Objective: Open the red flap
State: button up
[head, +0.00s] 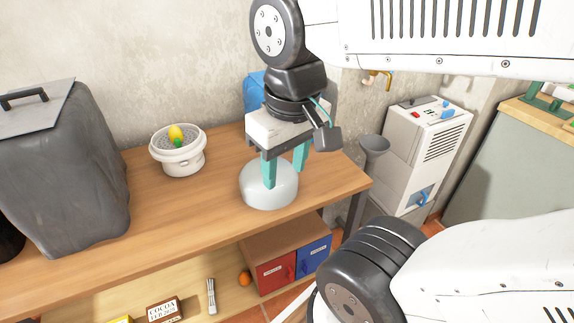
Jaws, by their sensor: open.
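The red flap (276,272) is on the front of a brown box on the lower shelf, under the table. It sits left of a blue flap (314,257) on the same box and looks shut, with a small label on it. My gripper (285,180) is above the tabletop, with its teal fingers apart. The fingers are over or beside a pale round object (268,190) on the table; I cannot tell whether they touch it. My gripper is well above the red flap and away from it.
The wooden tabletop (215,222) overhangs the shelf. A white strainer pot (178,158) and a grey covered bulk (65,165) stand on it. A cocoa box (163,309), a fork-like utensil (211,297) and an orange (245,278) lie on the shelf. A white machine (425,150) stands right.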

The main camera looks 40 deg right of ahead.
aim_at(276, 274)
jog(key=z, duration=1.5)
jog(key=k, duration=1.25)
jog(key=u, duration=1.45)
jog(key=i, duration=0.5)
jog(key=z, duration=0.05)
